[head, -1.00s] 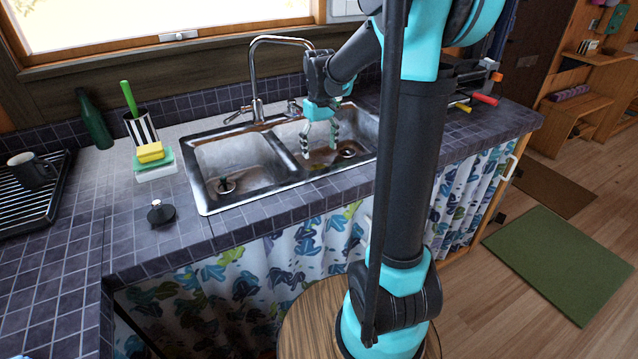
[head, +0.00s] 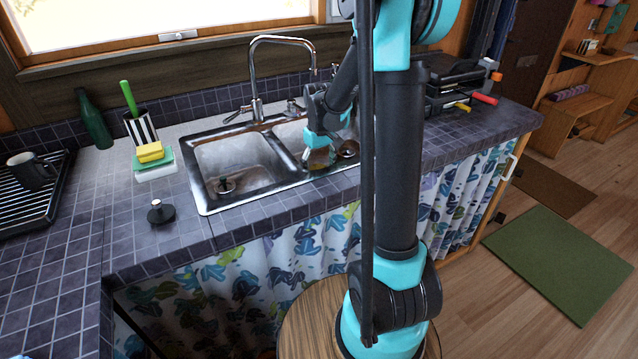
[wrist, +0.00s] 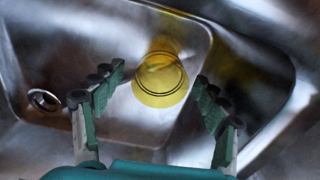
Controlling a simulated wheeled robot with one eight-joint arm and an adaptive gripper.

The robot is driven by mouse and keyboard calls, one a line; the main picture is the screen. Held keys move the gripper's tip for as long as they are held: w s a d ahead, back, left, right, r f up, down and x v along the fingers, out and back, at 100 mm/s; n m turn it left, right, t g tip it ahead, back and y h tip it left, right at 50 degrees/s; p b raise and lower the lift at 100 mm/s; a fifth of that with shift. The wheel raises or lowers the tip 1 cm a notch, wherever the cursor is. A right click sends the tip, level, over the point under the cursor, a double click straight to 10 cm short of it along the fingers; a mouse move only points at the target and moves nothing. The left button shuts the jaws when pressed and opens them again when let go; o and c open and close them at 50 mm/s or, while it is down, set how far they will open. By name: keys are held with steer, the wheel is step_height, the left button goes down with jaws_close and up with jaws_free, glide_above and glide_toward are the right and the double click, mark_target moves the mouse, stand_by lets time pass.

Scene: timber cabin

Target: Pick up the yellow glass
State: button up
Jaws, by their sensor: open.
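The yellow glass (wrist: 160,80) is see-through and sits in the right basin of the sink (wrist: 60,140). In the wrist view it lies between and just beyond the fingertips of my gripper (wrist: 160,83), with a gap to each finger. My gripper is open and empty. In the head view my gripper (head: 320,157) is down in the right basin, and a yellowish patch of the glass (head: 318,158) shows at its fingers, mostly hidden. I cannot tell whether the glass stands upright or is tilted.
The tall faucet (head: 255,75) stands behind the basins. The basin walls and middle divider lie close around my gripper. A black stopper (head: 160,212), a sponge (head: 150,152), a green bottle (head: 95,120) and a mug (head: 30,170) are on the counter to the left.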

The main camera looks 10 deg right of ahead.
steer(key=shift+c, duration=0.6)
jaws_close()
steer(key=shift+r, duration=0.1)
